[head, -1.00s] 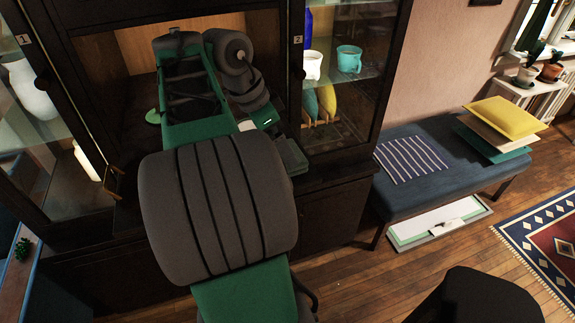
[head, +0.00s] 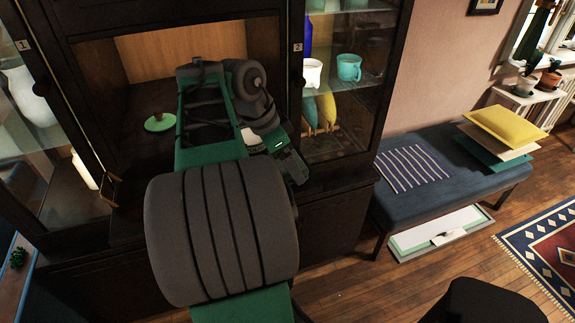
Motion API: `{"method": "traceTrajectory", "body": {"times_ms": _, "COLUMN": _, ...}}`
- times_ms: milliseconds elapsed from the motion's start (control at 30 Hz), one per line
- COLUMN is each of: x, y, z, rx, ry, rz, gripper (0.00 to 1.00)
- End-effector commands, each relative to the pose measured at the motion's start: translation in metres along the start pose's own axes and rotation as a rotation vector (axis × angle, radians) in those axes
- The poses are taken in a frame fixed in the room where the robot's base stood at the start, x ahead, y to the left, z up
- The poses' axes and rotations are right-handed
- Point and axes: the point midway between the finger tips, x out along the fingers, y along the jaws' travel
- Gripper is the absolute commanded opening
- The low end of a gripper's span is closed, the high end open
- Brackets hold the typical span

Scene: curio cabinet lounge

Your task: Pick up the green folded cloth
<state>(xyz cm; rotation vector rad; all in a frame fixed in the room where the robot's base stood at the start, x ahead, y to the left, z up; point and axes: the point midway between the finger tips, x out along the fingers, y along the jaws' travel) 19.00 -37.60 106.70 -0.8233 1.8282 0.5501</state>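A flat teal-green piece (head: 477,151) lies on the blue bench at the right, at the bottom of a stack. It looks like folded cloth, and only its front and left edges show. A beige flat piece (head: 492,142) lies on it, and a yellow cushion-like piece (head: 506,127) is on top. My arm is in front of the cabinet, well left of the stack. My gripper (head: 294,168) seems to be the grey end at the cabinet's front; its fingers are not clear. I see nothing held in it.
A striped cloth (head: 412,167) lies on the blue bench (head: 400,204). A green round lid-like object (head: 160,122) sits in the open cabinet bay. Glass shelves hold a white mug (head: 312,72) and a teal mug (head: 349,67). A flat white-and-green case (head: 440,233) lies under the bench.

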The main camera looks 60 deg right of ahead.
Motion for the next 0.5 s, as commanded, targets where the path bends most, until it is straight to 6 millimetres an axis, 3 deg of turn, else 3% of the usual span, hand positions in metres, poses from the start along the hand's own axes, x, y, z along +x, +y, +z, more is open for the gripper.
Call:
{"method": "traceTrajectory", "body": {"times_ms": 167, "x": -0.0002, "y": -0.0001, "z": -0.0001, "rx": 0.0, "ry": 0.0, "rz": 0.0, "gripper": 0.5}}
{"method": "traceTrajectory", "body": {"times_ms": 500, "x": -0.0072, "y": -0.0005, "z": -0.0029, "rx": 0.001, "ry": 0.0, "rz": -0.001, "gripper": 0.49}}
